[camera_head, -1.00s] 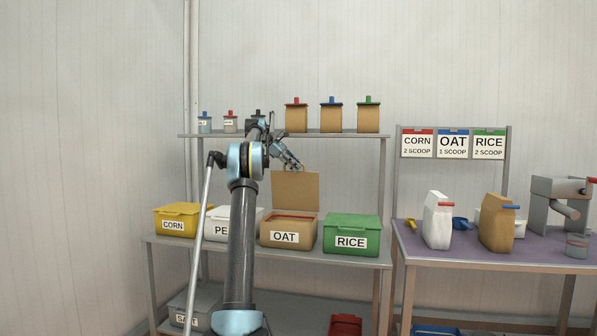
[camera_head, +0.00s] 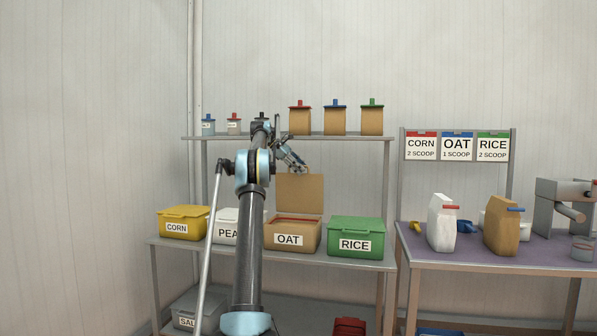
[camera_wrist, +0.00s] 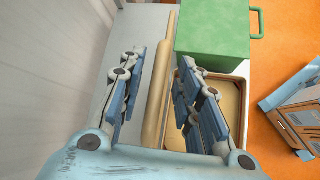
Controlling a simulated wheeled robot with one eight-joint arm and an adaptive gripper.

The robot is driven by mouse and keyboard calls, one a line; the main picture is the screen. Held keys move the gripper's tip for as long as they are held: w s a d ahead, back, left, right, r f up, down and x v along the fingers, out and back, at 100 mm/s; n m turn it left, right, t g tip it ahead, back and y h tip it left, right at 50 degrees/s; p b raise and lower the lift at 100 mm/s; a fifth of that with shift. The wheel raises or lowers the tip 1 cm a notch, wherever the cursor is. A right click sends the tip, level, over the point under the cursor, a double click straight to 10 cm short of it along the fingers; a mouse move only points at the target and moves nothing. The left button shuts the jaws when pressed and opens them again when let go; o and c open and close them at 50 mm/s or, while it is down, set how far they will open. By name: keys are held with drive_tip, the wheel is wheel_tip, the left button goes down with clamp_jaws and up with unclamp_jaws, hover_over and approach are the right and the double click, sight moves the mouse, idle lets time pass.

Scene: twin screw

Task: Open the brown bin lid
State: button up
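The brown OAT bin (camera_head: 303,242) stands on the shelf between the white bin and the green bin. Its brown lid (camera_head: 300,194) stands upright at the back of the bin, and the bin mouth is uncovered. In the wrist view the lid (camera_wrist: 158,95) shows edge-on as a narrow tan strip, and the bin's open inside (camera_wrist: 232,100) lies right of it. My gripper (camera_head: 299,170) is at the lid's top edge. In the wrist view its two blue-padded fingers (camera_wrist: 160,100) are apart, one on each side of the lid, with visible gaps. Contact with the lid cannot be told.
The green RICE bin (camera_head: 355,238) stands close on the right, the white bin (camera_head: 227,229) and yellow CORN bin (camera_head: 183,224) on the left. An upper shelf (camera_head: 240,138) with jars runs behind my arm. A purple-topped table (camera_head: 470,254) with jugs stands at right.

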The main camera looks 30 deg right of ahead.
drive_tip(key=shift+w+a+r, duration=0.2)
drive_tip(key=shift+a+r, duration=0.1)
drive_tip(key=shift+a, duration=0.05)
drive_tip(key=w+a+r, duration=0.1)
drive_tip(key=w+a, duration=0.5)
drive_tip(key=a, duration=0.6)
drive_tip(key=shift+r, duration=0.15)
